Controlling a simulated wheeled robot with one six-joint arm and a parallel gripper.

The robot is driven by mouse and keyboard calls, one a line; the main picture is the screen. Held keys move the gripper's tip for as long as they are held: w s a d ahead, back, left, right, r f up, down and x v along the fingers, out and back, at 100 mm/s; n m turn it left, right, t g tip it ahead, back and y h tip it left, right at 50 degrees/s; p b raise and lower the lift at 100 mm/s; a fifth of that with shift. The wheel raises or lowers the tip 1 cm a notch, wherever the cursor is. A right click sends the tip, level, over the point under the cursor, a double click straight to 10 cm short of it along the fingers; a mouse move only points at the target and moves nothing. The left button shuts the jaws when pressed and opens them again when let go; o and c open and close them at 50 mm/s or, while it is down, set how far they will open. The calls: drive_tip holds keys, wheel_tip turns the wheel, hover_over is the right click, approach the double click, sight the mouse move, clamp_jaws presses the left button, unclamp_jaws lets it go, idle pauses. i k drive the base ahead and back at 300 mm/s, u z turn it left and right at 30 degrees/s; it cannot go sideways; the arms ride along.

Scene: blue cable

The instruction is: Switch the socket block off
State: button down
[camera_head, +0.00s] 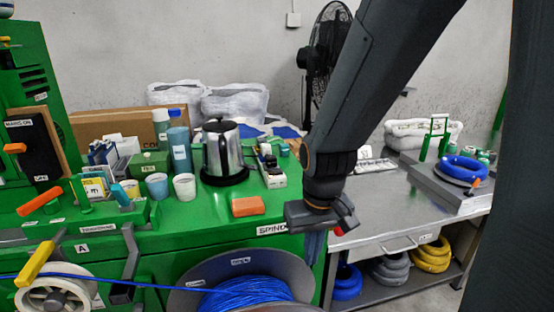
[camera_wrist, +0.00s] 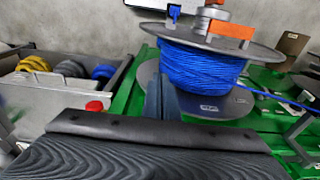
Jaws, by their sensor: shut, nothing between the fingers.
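The socket block (camera_head: 274,178) is a narrow white strip on the green machine top, just right of the steel kettle. Dark and pale plug-like pieces sit along it; its switch is too small to make out. My gripper (camera_head: 314,246) hangs in front of the green top's right end, nearer the camera and to the right of the block, apart from it. Its fingers point down and are shut with nothing between them. In the wrist view my fingers (camera_wrist: 161,98) show as a dark pair in front of the cable drum. I cannot pick out the socket block there.
The kettle (camera_head: 222,150), cups (camera_head: 184,187) and an orange block (camera_head: 248,206) stand left of the socket block. A blue cable drum (camera_head: 248,290) is below, close to my gripper. A steel bench (camera_head: 385,220) lies right. A fan (camera_head: 325,55) stands behind.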

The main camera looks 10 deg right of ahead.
sight(279, 171)
drive_tip(key=k, duration=1.35)
drive_tip(key=z, duration=0.45)
drive_tip(key=i, duration=1.75)
drive_tip(key=u, duration=0.85)
